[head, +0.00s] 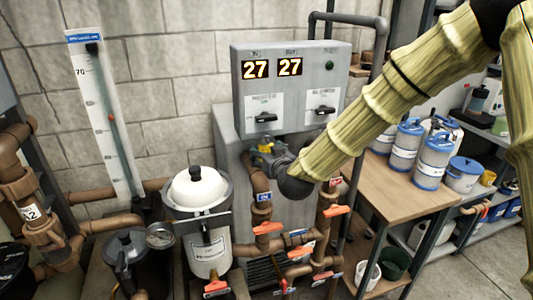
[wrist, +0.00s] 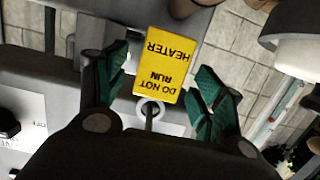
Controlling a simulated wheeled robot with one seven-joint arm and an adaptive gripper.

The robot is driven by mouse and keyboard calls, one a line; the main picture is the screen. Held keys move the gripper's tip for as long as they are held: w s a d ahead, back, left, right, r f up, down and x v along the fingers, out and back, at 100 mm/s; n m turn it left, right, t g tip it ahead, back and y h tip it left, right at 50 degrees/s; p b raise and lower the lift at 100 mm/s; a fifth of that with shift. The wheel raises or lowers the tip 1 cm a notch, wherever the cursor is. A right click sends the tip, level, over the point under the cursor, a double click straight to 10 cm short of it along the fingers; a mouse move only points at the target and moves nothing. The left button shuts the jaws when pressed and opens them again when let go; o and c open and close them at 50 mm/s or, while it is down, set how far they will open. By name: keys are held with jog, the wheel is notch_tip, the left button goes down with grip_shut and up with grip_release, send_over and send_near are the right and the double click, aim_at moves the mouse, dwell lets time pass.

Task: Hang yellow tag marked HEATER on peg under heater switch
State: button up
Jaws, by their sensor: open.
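The yellow tag (wrist: 165,65) reads DO NOT RUN HEATER, upside down in the wrist view. It lies between the spread green fingers of my gripper (wrist: 160,72), with gaps on both sides. Its pale ring (wrist: 150,110) is at a thin peg or rod (wrist: 149,124); I cannot be sure that the peg passes through it. In the head view, my gripper (head: 268,156) is just below the grey control box (head: 292,58), under the left switch (head: 265,117). A bit of the yellow tag (head: 265,144) shows there. My wrist hides part of this area.
A second switch (head: 323,109) sits to the right on the box. Brown pipes with orange valve handles (head: 268,228) are below my gripper. A white-lidded filter (head: 197,187) stands at left. A wooden table (head: 400,195) with blue-and-white containers is at right.

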jog(key=shift+s, duration=0.1)
jog(key=v, duration=1.1)
jog(key=s+d+f+m+g+h, duration=0.1)
jog(key=s+d+f+g, duration=0.3)
jog(key=f, duration=0.7)
jog(key=s+d+f+g+h, duration=0.1)
jog(key=s+d+f, duration=0.1)
jog(key=s+f, duration=0.75)
jog(key=s+d+f+m+g+h, duration=0.1)
jog(key=s+d+f+g, duration=0.2)
jog(key=f, duration=1)
jog(key=s+d+f+g, duration=0.2)
jog(key=s+f, duration=0.3)
jog(key=s, duration=0.3)
jog(key=s+d+f+m+g+h, duration=0.1)
jog(key=s+d+f+g, duration=0.1)
jog(key=s+d+f, duration=0.3)
jog(key=s+d+f+m+g, duration=0.1)
jog(key=s+d+f+g, duration=0.2)
jog(key=s, duration=0.9)
notch_tip(320, 180, down, 3)
jog(key=shift+s+d+f+h, duration=0.1)
jog(key=shift+s+d+h, duration=0.2)
jog(key=shift+h, duration=0.1)
